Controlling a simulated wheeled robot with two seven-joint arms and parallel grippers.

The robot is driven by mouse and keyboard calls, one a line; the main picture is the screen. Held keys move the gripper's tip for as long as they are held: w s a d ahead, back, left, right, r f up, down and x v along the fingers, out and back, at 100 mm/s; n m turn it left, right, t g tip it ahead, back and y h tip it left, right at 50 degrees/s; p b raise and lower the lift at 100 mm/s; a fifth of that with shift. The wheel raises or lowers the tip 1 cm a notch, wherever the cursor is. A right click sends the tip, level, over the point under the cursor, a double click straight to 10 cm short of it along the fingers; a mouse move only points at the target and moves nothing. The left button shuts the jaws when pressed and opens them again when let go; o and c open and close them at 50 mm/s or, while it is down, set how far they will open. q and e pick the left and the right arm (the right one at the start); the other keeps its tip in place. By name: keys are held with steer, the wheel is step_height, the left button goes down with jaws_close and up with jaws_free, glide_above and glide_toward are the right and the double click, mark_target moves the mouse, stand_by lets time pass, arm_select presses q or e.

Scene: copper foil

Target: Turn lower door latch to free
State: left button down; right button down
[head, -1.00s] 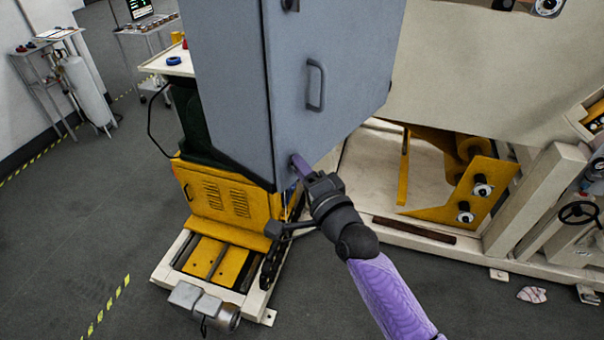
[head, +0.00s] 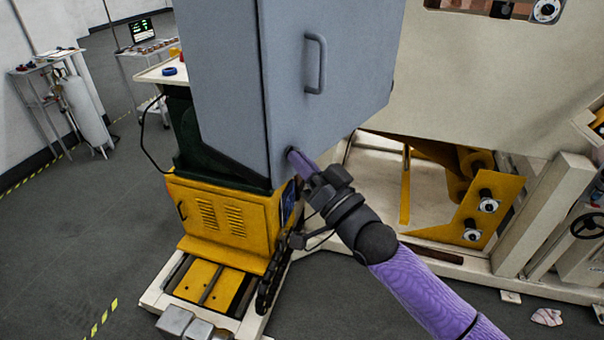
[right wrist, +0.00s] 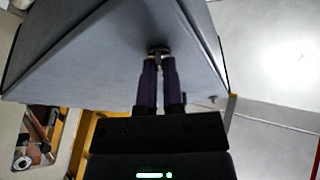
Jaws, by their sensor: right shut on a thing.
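The grey cabinet door (head: 335,120) has a vertical bar handle (head: 316,62) on its face. The lower latch sits near the door's bottom left corner, mostly hidden behind my fingers in the head view. In the right wrist view the latch (right wrist: 160,50) is a small dark round piece with a lighter part between the fingertips. My right gripper (head: 293,155) reaches up to it from the lower right, its purple fingers shut on the latch. It also shows in the right wrist view (right wrist: 160,62). My left gripper is not in view.
A yellow machine base (head: 222,222) stands below the cabinet. A cream machine frame with yellow brackets (head: 480,205) lies to the right of my arm. A gas cylinder (head: 84,112) and small carts stand at the far left. The floor at left is clear.

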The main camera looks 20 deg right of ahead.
steer(key=shift+w+d+n+g+y+b, duration=0.1)
steer(key=shift+n+g+y+b, duration=0.2)
steer(key=shift+n+y+b, duration=0.95)
steer(key=shift+d+n+g+y+b, duration=0.1)
steer(key=shift+n+g+y, duration=0.3)
steer(key=shift+n, duration=1.85)
steer(key=shift+r+n+y, duration=0.15)
steer(key=shift+n+y, duration=0.1)
steer(key=shift+n, duration=0.05)
steer(key=c, duration=0.8)
jaws_free()
steer(key=shift+a, duration=0.1)
steer(key=shift+o, duration=0.2)
steer(key=shift+w, duration=0.1)
steer(key=b+v, duration=0.2)
steer(key=v, duration=0.8)
